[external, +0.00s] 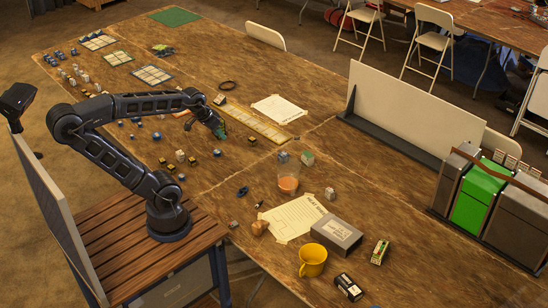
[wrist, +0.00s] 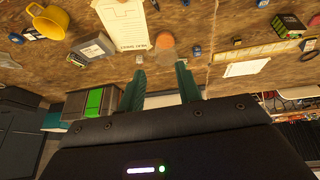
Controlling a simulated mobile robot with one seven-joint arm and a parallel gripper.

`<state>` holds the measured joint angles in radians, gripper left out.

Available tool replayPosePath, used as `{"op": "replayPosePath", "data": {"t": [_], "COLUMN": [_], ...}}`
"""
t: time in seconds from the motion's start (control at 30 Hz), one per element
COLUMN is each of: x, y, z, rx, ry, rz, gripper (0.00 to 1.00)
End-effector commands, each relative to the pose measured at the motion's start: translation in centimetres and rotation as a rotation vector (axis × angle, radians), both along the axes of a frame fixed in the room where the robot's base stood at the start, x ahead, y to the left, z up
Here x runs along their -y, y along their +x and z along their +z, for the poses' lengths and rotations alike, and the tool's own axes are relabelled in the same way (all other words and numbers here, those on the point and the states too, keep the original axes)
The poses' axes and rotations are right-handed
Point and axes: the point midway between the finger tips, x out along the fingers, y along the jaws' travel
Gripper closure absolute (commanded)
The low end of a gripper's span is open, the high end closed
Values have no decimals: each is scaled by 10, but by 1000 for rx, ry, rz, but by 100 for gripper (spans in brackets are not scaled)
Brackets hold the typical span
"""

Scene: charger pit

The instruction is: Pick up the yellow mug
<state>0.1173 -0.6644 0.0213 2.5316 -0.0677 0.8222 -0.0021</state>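The yellow mug (external: 313,260) stands upright near the front edge of the wooden table, its handle toward the left in the external view. In the wrist view the mug (wrist: 50,21) is at the upper left, well away from my fingers. My gripper (external: 220,130) hangs over the table's middle, far up and left of the mug in the external view. In the wrist view its two green fingers (wrist: 163,84) are spread apart with nothing held between them.
A grey box (external: 336,235) lies beside the mug, with a paper sheet (external: 292,217) behind it. A glass of orange drink (external: 288,178) stands between my gripper and the mug. A small dark box (external: 348,288) and a green-white carton (external: 379,252) lie right of the mug.

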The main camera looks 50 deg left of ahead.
Motion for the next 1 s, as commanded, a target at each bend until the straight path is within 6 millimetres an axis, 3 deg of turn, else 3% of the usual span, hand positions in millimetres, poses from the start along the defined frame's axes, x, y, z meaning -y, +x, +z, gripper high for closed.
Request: {"op": "replayPosePath", "data": {"t": [0.2, 0.5, 0.73, 1.0], "x": [63, 153, 223, 300], "y": [47, 89, 104, 105], "z": [-17, -48, -78, -123], "rx": [45, 99, 138, 193], "ry": [-103, -216, -274, -302], "rz": [-90, -154, -176, -183], "gripper": [66, 66, 66, 66]}}
